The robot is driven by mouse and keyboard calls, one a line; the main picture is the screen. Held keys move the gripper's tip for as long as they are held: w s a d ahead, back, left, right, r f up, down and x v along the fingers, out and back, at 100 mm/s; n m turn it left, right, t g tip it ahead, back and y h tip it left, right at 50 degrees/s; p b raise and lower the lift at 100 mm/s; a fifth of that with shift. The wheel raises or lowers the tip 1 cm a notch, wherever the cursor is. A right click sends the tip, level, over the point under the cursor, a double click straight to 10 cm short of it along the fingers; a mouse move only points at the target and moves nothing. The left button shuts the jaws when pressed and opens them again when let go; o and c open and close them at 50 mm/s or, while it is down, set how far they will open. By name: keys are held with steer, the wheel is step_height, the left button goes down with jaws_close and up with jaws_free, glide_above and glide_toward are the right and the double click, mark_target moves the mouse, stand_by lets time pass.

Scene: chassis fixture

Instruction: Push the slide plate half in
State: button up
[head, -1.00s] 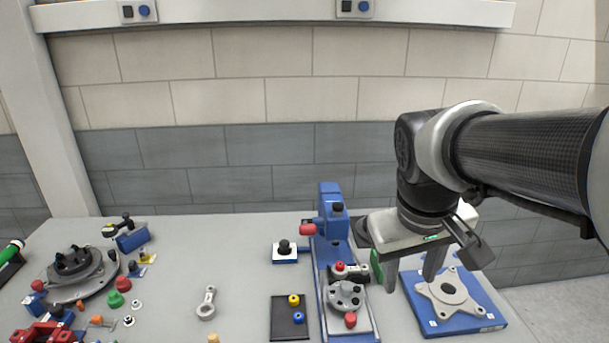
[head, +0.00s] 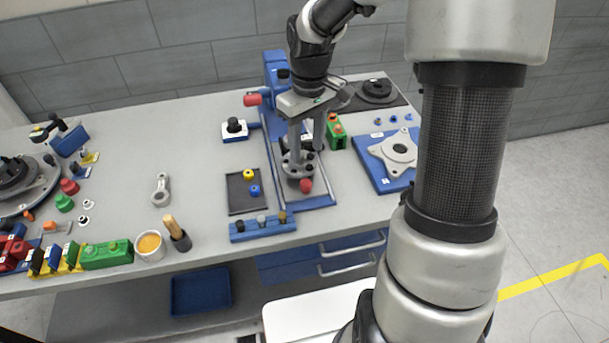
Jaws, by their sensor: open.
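The blue fixture (head: 273,92) stands near the middle of the table, with a tall blue post at its back and a red knob (head: 251,100) on the post's left. A grey plate (head: 319,200), seemingly the slide plate, lies in its long blue base. A round grey part (head: 296,168) with dark knobs and a red knob (head: 306,186) sits over this plate. My gripper (head: 306,147) is open and points down over the fixture. Its left finger is at the round part, its right finger behind and to the right. Contact cannot be told; the fingers partly hide the fixture's middle.
A green block (head: 336,135) stands close right of my gripper, and a blue board with a grey flange (head: 400,149) lies beyond it. Left are a dark tray (head: 236,200) and a grey link (head: 161,189). A blue strip (head: 240,235) lies by the front edge.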

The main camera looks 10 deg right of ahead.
mark_target(305, 181)
step_height(305, 181, down, 12)
steer(key=shift+a+r, duration=0.15)
steer(key=shift+c, duration=0.4)
jaws_close()
